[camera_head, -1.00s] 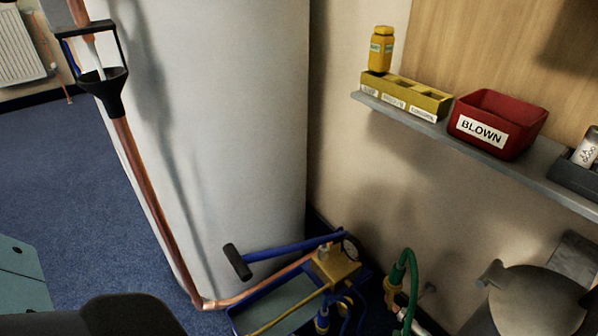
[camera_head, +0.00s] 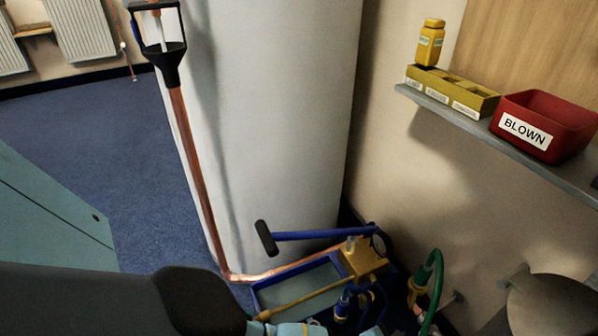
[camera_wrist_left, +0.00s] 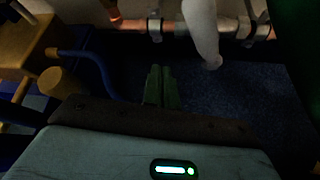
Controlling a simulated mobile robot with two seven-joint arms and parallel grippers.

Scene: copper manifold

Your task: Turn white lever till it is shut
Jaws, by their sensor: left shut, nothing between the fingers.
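In the left wrist view a white lever (camera_wrist_left: 203,30) comes down from the top edge, in front of a pipe; its lower end is rounded. Its upper end is out of frame. My left gripper (camera_wrist_left: 160,75) has its two fingers together, with nothing between them. In the picture its tips are below and left of the lever's lower end; a dark gap shows between them. In the head view my left arm crosses the bottom left, and its fingers are not visible. I cannot make out the lever there. My right gripper is in neither view.
A yellow pump block (camera_head: 362,258) with a blue black-gripped handle (camera_head: 305,236) stands in a blue tray. A green hose (camera_head: 436,285) is at right. A shelf (camera_head: 550,175) holds a red bin (camera_head: 543,120).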

